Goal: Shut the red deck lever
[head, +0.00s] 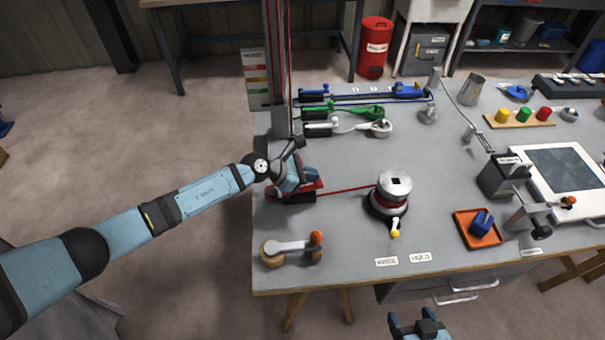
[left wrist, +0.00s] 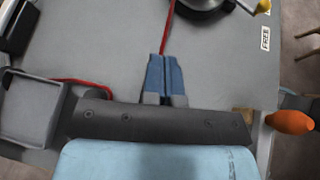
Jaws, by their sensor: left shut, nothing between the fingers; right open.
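The red deck lever (head: 316,185) is on a dark clutch body at the table's left edge in the head view, partly hidden by my left gripper. Whether it is up or down I cannot tell. My left gripper (head: 291,186) is over this clutch; its blue fingers (left wrist: 164,80) are together and empty in the left wrist view. The red rope (head: 345,189) runs from the clutch to the winch (head: 394,190), and passes under the fingertips in the left wrist view (left wrist: 167,30). My right gripper (head: 420,326) is open at the bottom edge, off the table's front.
Blue (head: 404,90), green (head: 362,112) and white (head: 375,128) lever parts lie behind. A mast post (head: 277,80) stands just behind my left gripper. An orange-knobbed handle (head: 290,247) is in front. An orange tray (head: 478,228) lies right of the winch.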

